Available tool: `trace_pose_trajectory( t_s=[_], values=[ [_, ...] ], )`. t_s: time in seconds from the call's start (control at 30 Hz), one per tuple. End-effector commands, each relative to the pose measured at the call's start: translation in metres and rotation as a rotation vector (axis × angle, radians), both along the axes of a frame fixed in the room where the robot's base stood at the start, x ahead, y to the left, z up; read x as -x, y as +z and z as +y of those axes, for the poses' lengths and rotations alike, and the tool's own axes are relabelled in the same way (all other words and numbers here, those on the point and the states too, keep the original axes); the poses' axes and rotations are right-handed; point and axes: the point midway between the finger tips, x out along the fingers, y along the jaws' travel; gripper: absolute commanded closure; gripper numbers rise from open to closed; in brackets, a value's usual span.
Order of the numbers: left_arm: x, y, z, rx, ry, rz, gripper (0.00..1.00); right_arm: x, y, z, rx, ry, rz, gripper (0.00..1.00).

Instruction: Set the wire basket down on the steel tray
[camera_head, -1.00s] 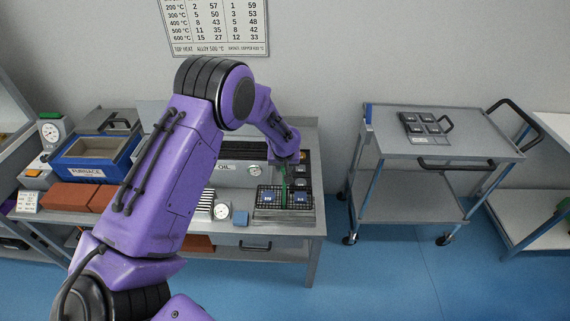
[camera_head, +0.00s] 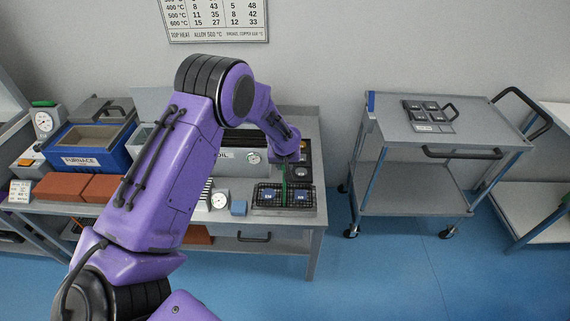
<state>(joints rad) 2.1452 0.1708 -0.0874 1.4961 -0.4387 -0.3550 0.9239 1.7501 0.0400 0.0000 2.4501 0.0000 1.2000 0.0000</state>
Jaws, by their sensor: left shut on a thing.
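The black wire basket (camera_head: 310,197) holds blue labelled blocks (camera_head: 268,195). It is at the front right corner of the left bench. The steel tray (camera_head: 285,213) shows as a thin grey edge just under the basket, mostly hidden by it. The basket is level and very close to the tray; I cannot tell whether it touches. My left gripper (camera_head: 285,180) points down over the basket's middle, shut on it around an upright green part. The purple arm hides the fingers partly. My right gripper is not in view.
A blue furnace (camera_head: 90,148), red bricks (camera_head: 100,188), a dial gauge (camera_head: 219,200) and a small blue block (camera_head: 239,208) share the bench (camera_head: 232,220). Dark round-topped pieces (camera_head: 301,173) stand right behind the basket. A grey cart (camera_head: 385,128) is at right, with floor between.

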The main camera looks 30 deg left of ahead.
Motion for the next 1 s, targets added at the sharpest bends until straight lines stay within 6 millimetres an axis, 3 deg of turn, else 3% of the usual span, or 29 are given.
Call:
trace_pose_trajectory(
  t_s=[0.2, 0.23, 0.3, 0.67, 1.0],
  values=[
    [-0.001, -0.003, 0.0, -0.001, 0.0, -0.003, 1.0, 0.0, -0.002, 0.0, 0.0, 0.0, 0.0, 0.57],
    [-0.001, -0.002, 0.0, -0.001, 0.0, -0.003, 0.66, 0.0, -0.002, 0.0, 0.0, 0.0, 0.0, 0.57],
    [-0.001, -0.002, 0.0, -0.001, 0.0, -0.003, 0.43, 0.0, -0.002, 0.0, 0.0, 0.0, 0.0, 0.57],
    [0.002, 0.001, -0.001, 0.0, 0.0, 0.0, 0.43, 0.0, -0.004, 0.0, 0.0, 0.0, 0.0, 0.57],
    [0.025, 0.071, -0.016, -0.001, -0.001, -0.005, 0.43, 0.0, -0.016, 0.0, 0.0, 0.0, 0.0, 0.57]
  ],
)
